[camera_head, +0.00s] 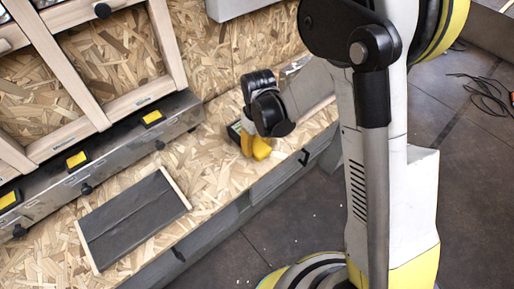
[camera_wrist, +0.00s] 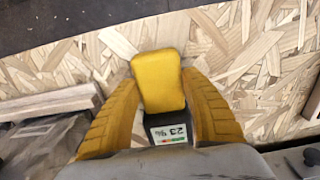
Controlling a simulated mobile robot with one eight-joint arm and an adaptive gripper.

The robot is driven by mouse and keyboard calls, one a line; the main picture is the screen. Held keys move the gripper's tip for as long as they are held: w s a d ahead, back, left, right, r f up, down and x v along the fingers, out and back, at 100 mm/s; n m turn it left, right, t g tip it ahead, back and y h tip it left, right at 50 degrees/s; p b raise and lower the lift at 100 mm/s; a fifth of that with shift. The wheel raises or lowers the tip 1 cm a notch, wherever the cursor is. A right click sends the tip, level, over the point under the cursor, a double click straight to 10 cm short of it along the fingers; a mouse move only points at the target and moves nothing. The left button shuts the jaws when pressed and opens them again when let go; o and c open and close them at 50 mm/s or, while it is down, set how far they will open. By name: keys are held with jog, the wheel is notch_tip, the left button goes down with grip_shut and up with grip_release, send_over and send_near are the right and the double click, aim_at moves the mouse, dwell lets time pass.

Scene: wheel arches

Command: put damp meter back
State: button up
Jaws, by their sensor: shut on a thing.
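The damp meter (camera_wrist: 160,82) has a yellow end and a dark body with a small lit display reading about 23 %. In the wrist view it sits between the two yellow fingers of my gripper (camera_wrist: 160,95), which is shut on it. In the head view my gripper (camera_head: 256,149) is low over the chipboard bench, near its front edge. Part of the dark meter (camera_head: 235,130) shows just left of the fingers. Whether it touches the board is hard to tell.
A grey mat in a wooden-edged tray (camera_head: 132,220) lies on the chipboard bench (camera_head: 222,165) to the left. Behind it runs a metal rail (camera_head: 110,150) with black knobs and yellow-marked black pieces (camera_head: 78,159). A wooden frame (camera_head: 135,100) stands above. Bare board lies between tray and gripper.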

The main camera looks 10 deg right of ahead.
jog(key=shift+f, duration=0.25)
jog(key=o, duration=1)
jog(key=shift+r, duration=0.1)
notch_tip(320, 180, up, 13)
jog(key=p, duration=0.5)
jog(key=s+d+r+m+t, duration=0.2)
jog(key=s+d+r, duration=0.2)
jog(key=s+r, duration=0.1)
jog(key=s+d+r+m+t, duration=0.2)
jog(key=s+d+r, duration=0.2)
jog(key=s+d, duration=0.1)
jog(key=s+d+r+m+t, duration=0.2)
jog(key=s+d+r+t, duration=0.1)
jog(key=s+d+r, duration=0.1)
jog(key=shift+s+d+r+m+b, duration=0.15)
jog(key=shift+s+r+m+b, duration=0.25)
jog(key=shift+r, duration=0.4)
